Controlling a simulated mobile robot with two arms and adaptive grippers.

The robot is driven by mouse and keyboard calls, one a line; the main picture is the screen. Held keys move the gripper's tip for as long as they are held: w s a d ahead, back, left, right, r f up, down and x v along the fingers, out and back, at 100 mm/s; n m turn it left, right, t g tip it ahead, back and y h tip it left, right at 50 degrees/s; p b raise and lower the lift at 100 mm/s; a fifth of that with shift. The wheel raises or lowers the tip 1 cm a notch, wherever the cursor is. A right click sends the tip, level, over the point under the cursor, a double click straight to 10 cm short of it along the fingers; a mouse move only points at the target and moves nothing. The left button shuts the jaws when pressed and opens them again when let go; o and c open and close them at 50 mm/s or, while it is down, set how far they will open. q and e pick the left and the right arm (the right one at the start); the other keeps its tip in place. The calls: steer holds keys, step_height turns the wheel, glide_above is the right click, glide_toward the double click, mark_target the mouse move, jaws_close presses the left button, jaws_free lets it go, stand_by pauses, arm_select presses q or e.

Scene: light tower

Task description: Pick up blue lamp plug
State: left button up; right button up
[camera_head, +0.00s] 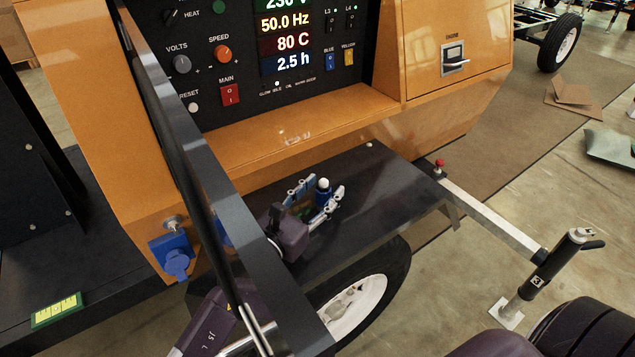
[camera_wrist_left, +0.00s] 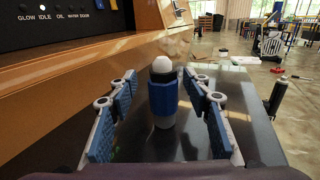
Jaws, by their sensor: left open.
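The blue lamp plug (camera_head: 323,194) stands upright on the dark fender deck in front of the orange panel housing. It has a blue sleeve, a dark collar and a white rounded top. In the left wrist view the plug (camera_wrist_left: 163,100) is in the middle, between the two blue-padded fingers. My left gripper (camera_head: 316,192) is open around it, with a gap on both sides between pads and plug. The wrist view shows the gripper (camera_wrist_left: 164,82) from behind, and the plug's base shows on the deck. My right gripper is not in view.
The orange housing (camera_head: 300,135) with its control panel (camera_head: 215,70) rises behind the deck (camera_head: 380,190). A blue socket (camera_head: 172,252) is on its left corner. A dark slanted bar (camera_head: 215,185) crosses in front. A red-topped pin (camera_head: 439,166) stands at the deck's right edge.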

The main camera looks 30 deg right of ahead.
arm_select(q)
steer(key=shift+w+d, duration=0.1)
steer(key=shift+d, duration=0.3)
steer(key=shift+a+r, duration=0.1)
jaws_close()
